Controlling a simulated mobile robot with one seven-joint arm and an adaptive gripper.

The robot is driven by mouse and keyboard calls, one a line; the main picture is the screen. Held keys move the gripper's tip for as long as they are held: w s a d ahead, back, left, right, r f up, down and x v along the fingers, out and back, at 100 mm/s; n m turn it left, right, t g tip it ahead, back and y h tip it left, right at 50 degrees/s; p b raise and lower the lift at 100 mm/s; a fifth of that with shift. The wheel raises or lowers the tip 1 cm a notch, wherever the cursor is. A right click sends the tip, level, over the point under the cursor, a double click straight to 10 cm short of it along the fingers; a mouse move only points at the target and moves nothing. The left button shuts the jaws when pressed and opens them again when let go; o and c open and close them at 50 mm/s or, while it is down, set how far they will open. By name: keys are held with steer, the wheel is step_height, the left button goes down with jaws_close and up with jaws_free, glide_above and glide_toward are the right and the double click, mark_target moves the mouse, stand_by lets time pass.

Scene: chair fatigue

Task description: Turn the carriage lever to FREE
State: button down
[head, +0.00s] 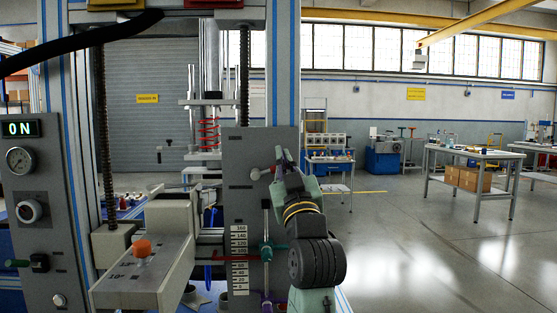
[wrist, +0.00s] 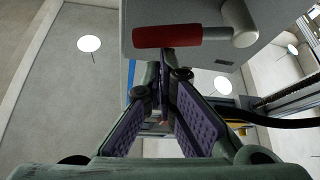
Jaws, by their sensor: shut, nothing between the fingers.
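The carriage lever shows in the wrist view as a red grip (wrist: 168,36) on a round grey hub (wrist: 240,22), lying nearly level across the picture. In the head view its pale hub (head: 255,174) sits on the upright grey plate (head: 238,150), and its red grip is hidden behind my gripper. The plate's marks are too small to read. My gripper (head: 281,156) is just right of the hub. In the wrist view its fingertips (wrist: 164,66) are together and empty, right by the red grip. I cannot tell whether they touch it.
A block with an orange knob (head: 141,248) juts out at the lower left. A control panel (head: 35,195) reading ON stands at far left. A millimetre scale (head: 239,258) and a green knob (head: 266,252) are below the lever. The floor at right is open before the tables (head: 475,155).

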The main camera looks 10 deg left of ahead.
steer(key=m, duration=0.1)
steer(key=f+m+h, duration=0.1)
steer(key=shift+w+d+f+m+t+h, duration=0.1)
steer(key=shift+d+f+m+t+h, duration=0.2)
steer(key=shift+d+m, duration=0.1)
steer(key=shift+f+b, duration=0.1)
steer(key=shift+b, duration=0.2)
steer(key=s+d+f, duration=0.1)
steer(key=s+d, duration=0.1)
steer(key=s, duration=0.7)
steer(key=shift+d, duration=0.25)
steer(key=shift+f, duration=0.1)
